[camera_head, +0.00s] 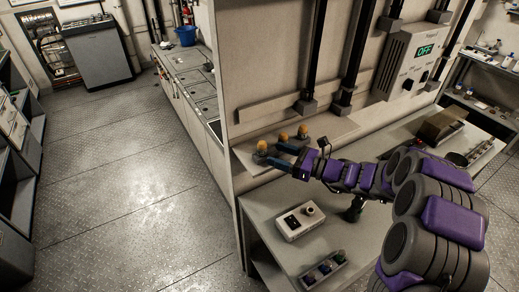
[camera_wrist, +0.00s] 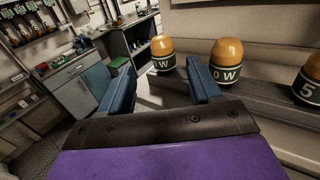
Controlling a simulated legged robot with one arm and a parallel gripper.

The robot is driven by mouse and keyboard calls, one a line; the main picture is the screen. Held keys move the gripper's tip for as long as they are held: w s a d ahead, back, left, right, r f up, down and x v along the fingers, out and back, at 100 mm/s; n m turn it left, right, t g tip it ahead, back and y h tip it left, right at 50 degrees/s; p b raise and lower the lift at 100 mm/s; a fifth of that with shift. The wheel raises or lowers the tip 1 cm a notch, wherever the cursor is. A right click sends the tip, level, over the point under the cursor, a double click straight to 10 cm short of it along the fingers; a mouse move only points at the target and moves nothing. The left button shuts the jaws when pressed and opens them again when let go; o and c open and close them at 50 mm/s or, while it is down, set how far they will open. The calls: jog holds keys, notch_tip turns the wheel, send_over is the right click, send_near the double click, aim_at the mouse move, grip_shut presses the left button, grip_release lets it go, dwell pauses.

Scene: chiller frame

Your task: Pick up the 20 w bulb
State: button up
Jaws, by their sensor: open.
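Three amber-domed bulbs with dark lettered bands stand in a row on a ledge. In the wrist view, the middle bulb (camera_wrist: 227,52) reads "0 W", its first digit not visible. The left bulb (camera_wrist: 162,46) shows a "W", its number unclear. The right bulb (camera_wrist: 312,70) shows a "5" and is cut by the picture edge. I cannot tell for certain which is the 20 W bulb. My gripper (camera_wrist: 157,68) has its two blue fingers apart and empty. The left bulb appears between the fingertips, farther off; the middle bulb is just right of the right finger.
In the head view, the ledge (camera_head: 341,127) runs along the wall above a workbench (camera_head: 262,208). A white box with a knob (camera_head: 300,221) and a small switch panel (camera_head: 323,270) sit on the bench. A wall unit reading "OFF" (camera_head: 419,58) hangs at right. The floor at left is clear.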

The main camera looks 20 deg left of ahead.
aim_at(263, 148)
jog(key=shift+w+a, duration=0.15)
jog(key=shift+a, duration=0.95)
jog(key=shift+w+d+r, duration=0.15)
jog(key=shift+d+r, duration=0.05)
jog(key=shift+d, duration=0.3)
jog(key=a, duration=0.6)
jog(key=shift+w+a+f+b, duration=0.3)
jog(key=shift+w+a+b, duration=0.05)
jog(key=shift+b, duration=0.05)
jog(key=d, duration=0.3)
jog(key=shift+r, duration=0.35)
jog(key=c, duration=0.5)
jog(key=shift+c, duration=0.8)
jog(key=shift+s+a+f, duration=0.1)
jog(key=shift+a, duration=0.55)
jog(key=c, duration=0.4)
